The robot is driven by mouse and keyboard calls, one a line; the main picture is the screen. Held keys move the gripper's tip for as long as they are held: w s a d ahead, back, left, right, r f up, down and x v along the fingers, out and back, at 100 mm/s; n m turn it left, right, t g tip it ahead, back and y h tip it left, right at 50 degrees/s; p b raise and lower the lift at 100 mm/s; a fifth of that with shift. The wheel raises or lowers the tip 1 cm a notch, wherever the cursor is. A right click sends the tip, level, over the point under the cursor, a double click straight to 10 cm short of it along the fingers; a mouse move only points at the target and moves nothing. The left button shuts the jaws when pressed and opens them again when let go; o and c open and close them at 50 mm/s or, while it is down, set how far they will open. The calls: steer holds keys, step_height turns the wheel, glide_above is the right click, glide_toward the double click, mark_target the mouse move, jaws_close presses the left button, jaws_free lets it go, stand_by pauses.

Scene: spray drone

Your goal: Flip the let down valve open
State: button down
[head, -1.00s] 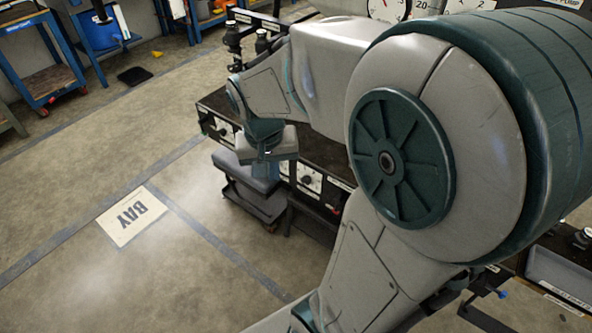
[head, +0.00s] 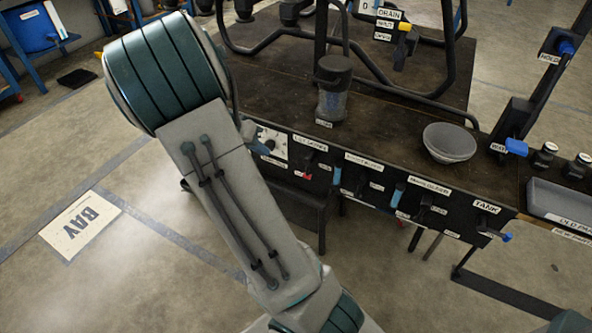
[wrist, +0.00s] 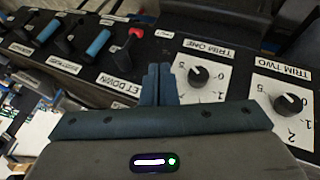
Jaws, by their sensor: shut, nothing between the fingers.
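The let down valve (wrist: 122,50) is a black fitting with a red-tipped handle on the black panel, left of my fingers in the wrist view. Its LET DOWN label (wrist: 118,86) lies just below it there, partly covered by my gripper. In the head view its red tip (head: 304,176) shows low on the bench front, under its label. My gripper (wrist: 158,72) is shut and empty, its fingertips between the valve and the TRIM ONE dial. I see no contact with the valve. In the head view my arm hides most or all of the gripper.
The TRIM ONE dial (wrist: 200,75) and TRIM TWO dial (wrist: 288,103) are right of my fingers. Blue-handled valves (wrist: 98,43) line the panel to the left. On the bench top (head: 385,125) stand a dark-lidded jar (head: 333,90) and a grey bowl (head: 449,143).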

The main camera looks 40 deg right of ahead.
mark_target(309, 166)
steer(key=s+d+f+b, duration=0.4)
steer(key=s+d+f, duration=0.1)
steer(key=d+f, duration=0.3)
steer(key=shift+b, duration=0.4)
